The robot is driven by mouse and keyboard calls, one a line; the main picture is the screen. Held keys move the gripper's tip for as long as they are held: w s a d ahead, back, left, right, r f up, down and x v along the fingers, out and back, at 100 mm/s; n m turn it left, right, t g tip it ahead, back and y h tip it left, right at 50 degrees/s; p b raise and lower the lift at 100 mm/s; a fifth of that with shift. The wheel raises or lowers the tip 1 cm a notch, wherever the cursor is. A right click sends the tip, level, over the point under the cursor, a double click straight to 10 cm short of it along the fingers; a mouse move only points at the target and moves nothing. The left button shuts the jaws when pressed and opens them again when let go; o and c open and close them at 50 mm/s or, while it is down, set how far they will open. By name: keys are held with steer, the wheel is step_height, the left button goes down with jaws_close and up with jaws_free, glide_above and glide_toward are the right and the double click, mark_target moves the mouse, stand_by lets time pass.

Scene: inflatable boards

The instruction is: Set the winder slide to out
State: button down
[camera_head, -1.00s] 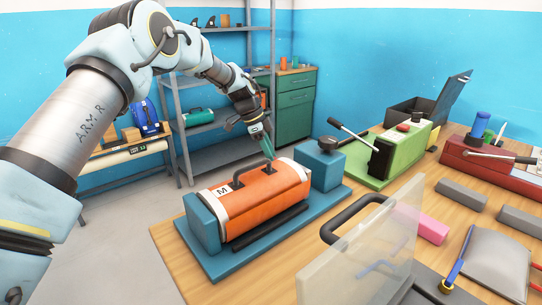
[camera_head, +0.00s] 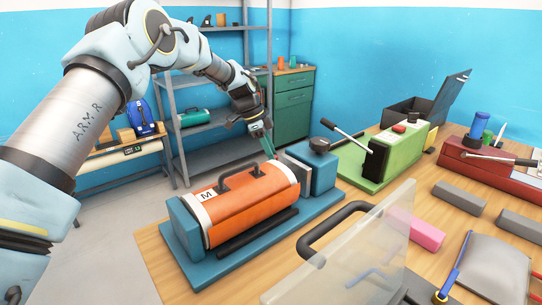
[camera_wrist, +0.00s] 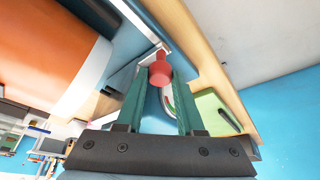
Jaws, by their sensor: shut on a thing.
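The winder stands on the wooden table: a teal base (camera_head: 262,238), an orange roll (camera_head: 250,200) marked M, and a teal end block (camera_head: 318,172) with a black knob on top. A grey plate (camera_head: 292,167) shows at the block's left face, near the roll's right end. My gripper (camera_head: 270,154) points down behind the roll's right end, beside the block. In the wrist view my gripper (camera_wrist: 162,82) has its green fingers shut on a red knob (camera_wrist: 159,73). The knob is hidden in the head view. I cannot tell the slide's exact setting.
A green machine (camera_head: 400,150) with a black lever stands to the right of the winder. A clear panel (camera_head: 345,250) with a black handle is in front. Grey blocks (camera_head: 459,198) lie at right. Metal shelves (camera_head: 215,155) stand behind my arm.

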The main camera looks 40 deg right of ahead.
steer(key=shift+d+r, duration=0.1)
steer(key=shift+d, duration=0.35)
steer(key=c, duration=0.8)
jaws_free()
steer(key=shift+d, duration=0.15)
steer(key=shift+w+a+r, duration=0.15)
steer(key=shift+a+r, duration=0.05)
steer(key=shift+r, duration=0.2)
steer(key=b+v, duration=0.2)
steer(key=v, duration=0.8)
